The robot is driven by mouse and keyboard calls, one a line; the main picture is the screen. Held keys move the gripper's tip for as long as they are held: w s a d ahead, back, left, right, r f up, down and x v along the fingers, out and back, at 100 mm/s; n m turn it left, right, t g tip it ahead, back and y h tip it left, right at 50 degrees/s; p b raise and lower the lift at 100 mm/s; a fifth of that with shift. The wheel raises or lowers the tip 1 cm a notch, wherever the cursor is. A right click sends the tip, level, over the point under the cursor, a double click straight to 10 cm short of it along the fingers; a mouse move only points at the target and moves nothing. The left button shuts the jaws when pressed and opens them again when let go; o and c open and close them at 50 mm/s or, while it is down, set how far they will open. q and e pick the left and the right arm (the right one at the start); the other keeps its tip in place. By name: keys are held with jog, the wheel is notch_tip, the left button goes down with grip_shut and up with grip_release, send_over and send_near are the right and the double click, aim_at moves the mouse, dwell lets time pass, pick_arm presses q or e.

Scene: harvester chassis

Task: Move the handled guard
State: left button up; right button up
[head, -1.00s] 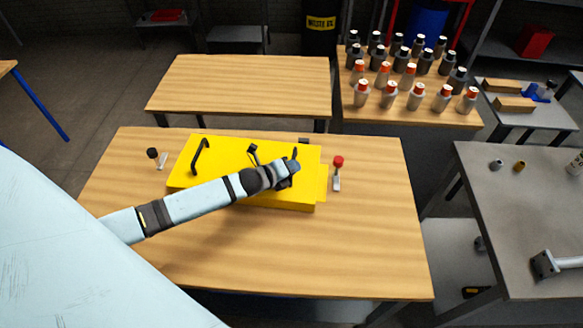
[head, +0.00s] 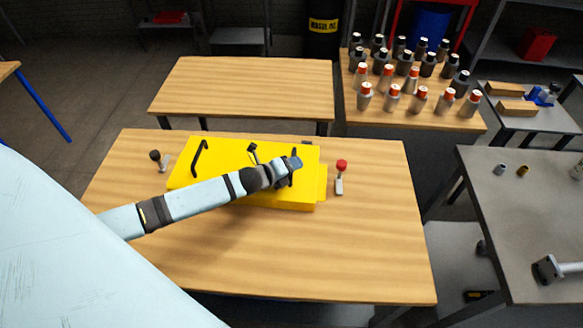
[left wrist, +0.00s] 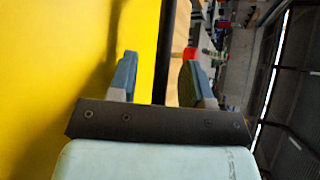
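The handled guard is a yellow box-like cover (head: 232,152) lying on the near wooden table. A black handle (head: 199,158) stands up at its left end. My left gripper (head: 294,164) is at the guard's right end, over the place of the other handle, which the gripper mostly hides. In the left wrist view the two fingers (left wrist: 160,78) stand apart, with yellow surface and a dark strip showing between them. I cannot tell whether that strip is the handle or the guard's edge. My right gripper is in neither view.
A red-topped piece (head: 341,167) stands right of the guard, and a black-topped one (head: 155,156) left of it. The near table (head: 330,255) is clear in front. The far wooden table (head: 240,85) is empty. Several bottles (head: 393,98) stand on the table at the right back.

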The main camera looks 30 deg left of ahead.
pick_arm(q)
jog(key=shift+s, duration=0.1)
jog(key=shift+s, duration=0.25)
jog(key=b+v, duration=0.1)
jog(key=v, duration=1.1)
jog(key=shift+s+a+b, duration=0.1)
jog(key=shift+b, duration=0.3)
jog(key=shift+s+a+r, duration=0.15)
jog(key=shift+s+r, duration=0.2)
jog(key=shift+s, duration=0.05)
